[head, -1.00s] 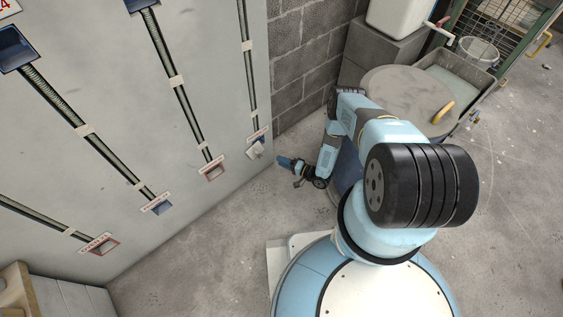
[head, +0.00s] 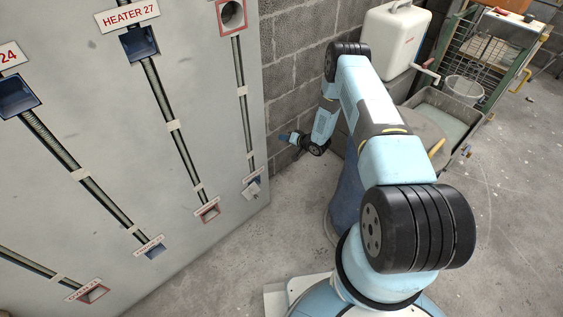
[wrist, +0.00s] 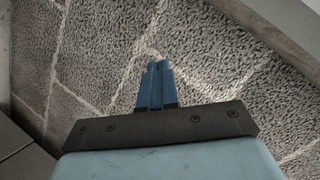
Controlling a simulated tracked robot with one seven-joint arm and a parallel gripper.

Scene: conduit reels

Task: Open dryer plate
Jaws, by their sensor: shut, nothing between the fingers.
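A small pale plate (head: 252,188) sits at the foot of the rightmost conduit on the grey panel. It looks tilted, and its label is too small to read, so I cannot confirm that it is the dryer plate. My gripper (head: 283,137) is up and to the right of this plate in the head view, apart from it, just past the panel's right edge and against the block wall. In the wrist view my blue fingers (wrist: 156,80) are together and empty, with block wall behind them. The plate cannot be made out there.
The grey panel (head: 105,140) carries several conduits, a HEATER 27 sign (head: 131,17) and boxes along its bottom. The block wall (head: 288,75) stands behind. A white water container (head: 397,36) and a grey tub (head: 445,112) are at right. The floor before the panel is clear.

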